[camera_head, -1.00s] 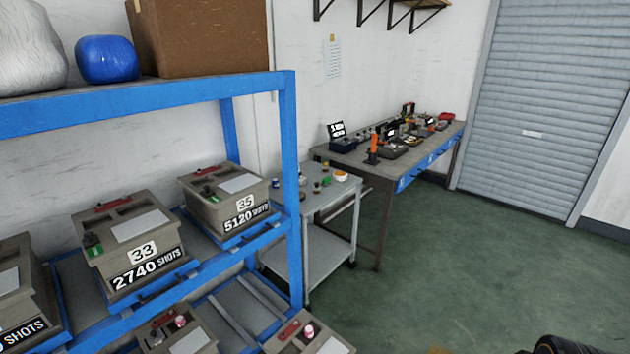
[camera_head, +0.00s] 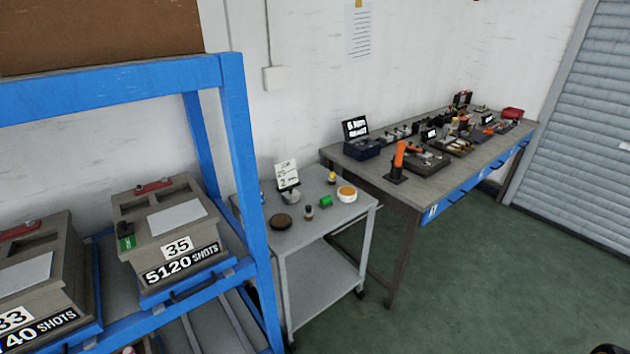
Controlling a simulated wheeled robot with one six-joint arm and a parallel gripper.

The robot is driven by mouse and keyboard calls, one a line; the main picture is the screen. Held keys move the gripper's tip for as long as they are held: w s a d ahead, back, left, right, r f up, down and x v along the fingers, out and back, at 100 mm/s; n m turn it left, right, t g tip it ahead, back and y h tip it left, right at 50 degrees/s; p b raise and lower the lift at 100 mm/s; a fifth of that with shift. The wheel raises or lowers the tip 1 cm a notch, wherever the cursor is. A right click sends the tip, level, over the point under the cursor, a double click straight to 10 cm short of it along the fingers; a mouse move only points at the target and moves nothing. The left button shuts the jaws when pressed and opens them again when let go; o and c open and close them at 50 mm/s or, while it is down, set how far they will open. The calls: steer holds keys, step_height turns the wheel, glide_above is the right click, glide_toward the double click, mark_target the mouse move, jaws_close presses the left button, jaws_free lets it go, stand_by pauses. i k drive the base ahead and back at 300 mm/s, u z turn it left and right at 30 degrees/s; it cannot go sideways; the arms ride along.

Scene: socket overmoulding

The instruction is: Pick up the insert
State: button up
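I cannot make out which thing is the insert; the small items are too far off to tell. Small things stand on a grey trolley (camera_head: 310,262): a green block (camera_head: 326,201), a small dark-and-tan piece (camera_head: 308,212), a yellow-topped piece (camera_head: 332,178), an orange-and-white round tub (camera_head: 347,194), a dark round disc (camera_head: 281,222) and a white sign card (camera_head: 287,175) on a grey base. My gripper is not in view.
A blue rack (camera_head: 243,150) with grey moulds, one marked 35 (camera_head: 170,225), fills the left. A long workbench (camera_head: 365,172) with an orange-handled tool (camera_head: 399,158) and several fixtures stands behind the trolley. Green floor (camera_head: 480,270) is open at the right, before a roller shutter (camera_head: 600,120).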

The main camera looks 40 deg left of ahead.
mark_target(293, 196)
steer(key=i, duration=2.25)
steer(key=u, duration=3.8)
steer(key=i, duration=1)
